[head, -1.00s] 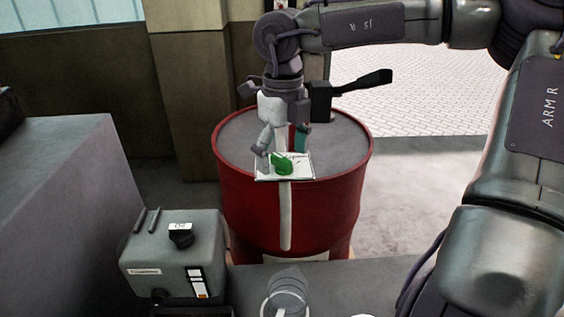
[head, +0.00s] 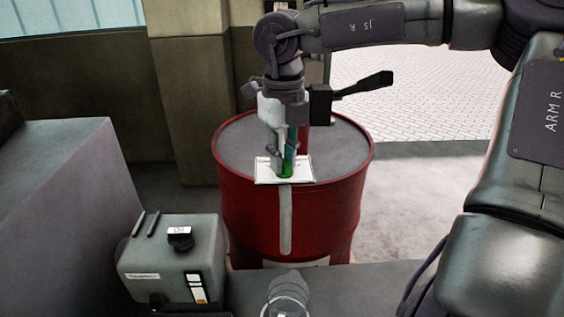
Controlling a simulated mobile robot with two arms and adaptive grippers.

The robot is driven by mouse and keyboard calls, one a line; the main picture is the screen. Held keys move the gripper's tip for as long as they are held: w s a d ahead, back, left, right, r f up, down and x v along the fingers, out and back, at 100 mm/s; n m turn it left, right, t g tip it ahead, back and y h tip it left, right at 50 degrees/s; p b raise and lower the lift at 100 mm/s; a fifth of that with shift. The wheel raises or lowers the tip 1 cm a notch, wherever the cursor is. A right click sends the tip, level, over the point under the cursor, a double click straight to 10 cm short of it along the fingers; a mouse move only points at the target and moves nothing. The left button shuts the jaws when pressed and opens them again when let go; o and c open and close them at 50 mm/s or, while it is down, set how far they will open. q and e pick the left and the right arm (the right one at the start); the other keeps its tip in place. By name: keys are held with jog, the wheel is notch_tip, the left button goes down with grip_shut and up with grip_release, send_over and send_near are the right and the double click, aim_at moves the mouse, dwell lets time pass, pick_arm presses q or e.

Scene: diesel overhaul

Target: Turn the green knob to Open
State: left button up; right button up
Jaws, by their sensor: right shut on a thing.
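The green knob (head: 286,172) sits on a white label plate (head: 301,174) at the front edge of a red drum's top. My right gripper (head: 283,167) points down over the plate, with its fingers shut on the green knob. The fingers hide most of the knob, so its exact heading is hard to tell. The lettering on the plate is too small and too covered to read. My left gripper does not show.
The red drum (head: 245,205) has a grey top (head: 345,150). A grey box (head: 205,255) with a black knob (head: 180,238) stands at the lower left. A clear glass vessel (head: 287,290) stands on the grey surface in front. A grey block (head: 70,190) fills the left side.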

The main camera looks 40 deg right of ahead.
jog(key=m+b, duration=0.2)
jog(key=m, duration=0.1)
jog(key=m+b, duration=0.1)
jog(key=m, duration=0.3)
jog(key=m+b, duration=0.2)
jog(key=m, duration=0.2)
jog(key=shift+s+d+f+b, duration=0.15)
jog(key=shift+d+f+b, duration=0.05)
jog(key=shift+f+b, duration=0.1)
jog(key=shift+a+r+m, duration=0.1)
jog(key=shift+r+m, duration=0.15)
jog(key=shift+m, duration=1.55)
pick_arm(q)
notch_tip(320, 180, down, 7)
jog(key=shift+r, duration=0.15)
pick_arm(e)
jog(key=o, duration=1.6)
jog(key=shift+c, duration=0.2)
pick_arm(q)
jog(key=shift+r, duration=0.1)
pick_arm(e)
jog(key=shift+r, duration=0.15)
notch_tip(320, 180, up, 7)
jog(key=p, duration=0.6)
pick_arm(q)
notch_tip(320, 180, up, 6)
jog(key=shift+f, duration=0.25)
